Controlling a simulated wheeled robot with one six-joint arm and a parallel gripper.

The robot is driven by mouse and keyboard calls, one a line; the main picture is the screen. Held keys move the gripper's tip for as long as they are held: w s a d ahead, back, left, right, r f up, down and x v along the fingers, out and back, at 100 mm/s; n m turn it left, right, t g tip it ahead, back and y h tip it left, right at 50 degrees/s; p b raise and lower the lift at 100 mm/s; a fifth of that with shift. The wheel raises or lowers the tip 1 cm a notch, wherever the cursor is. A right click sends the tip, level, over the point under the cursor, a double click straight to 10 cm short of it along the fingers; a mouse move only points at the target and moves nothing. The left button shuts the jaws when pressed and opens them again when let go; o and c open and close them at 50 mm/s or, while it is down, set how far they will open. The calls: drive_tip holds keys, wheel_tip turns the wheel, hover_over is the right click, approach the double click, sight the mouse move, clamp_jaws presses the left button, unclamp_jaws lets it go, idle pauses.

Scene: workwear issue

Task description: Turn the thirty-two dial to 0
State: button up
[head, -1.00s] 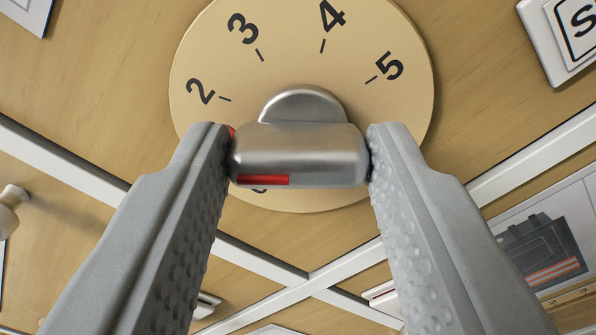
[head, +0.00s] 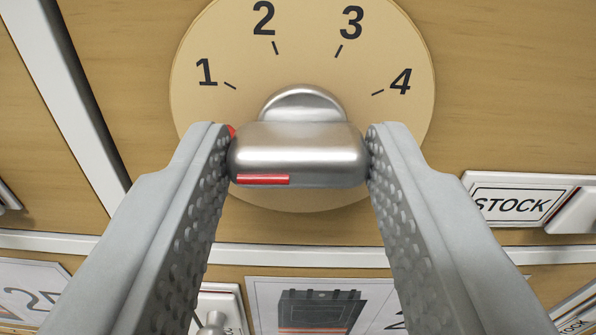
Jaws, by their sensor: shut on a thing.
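The dial has a round tan face (head: 310,60) with black numbers; 1, 2, 3 and 4 show from left to upper right. The 0 is not visible. Its metal bar knob (head: 300,150) stands out from the middle. A red mark (head: 263,180) runs along the knob's left half, pointing left, to the side where the 1 (head: 207,72) is. Perspective hides the exact reading. My gripper (head: 299,152) is shut on the knob, one finger at each end. No label naming this dial thirty-two is readable.
The dial sits on a wooden panel (head: 500,90) divided by pale strips (head: 65,90). A STOCK sign (head: 513,205) is at right. Below are a picture card with a dark item (head: 318,310), a small knob on a white plate (head: 212,325) and a partly seen card (head: 30,300).

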drive_tip(key=shift+f+n, duration=0.1)
drive_tip(key=shift+n, duration=0.5)
drive_tip(key=o, duration=1)
drive_tip(key=s, duration=1.7)
drive_tip(key=shift+s, duration=0.2)
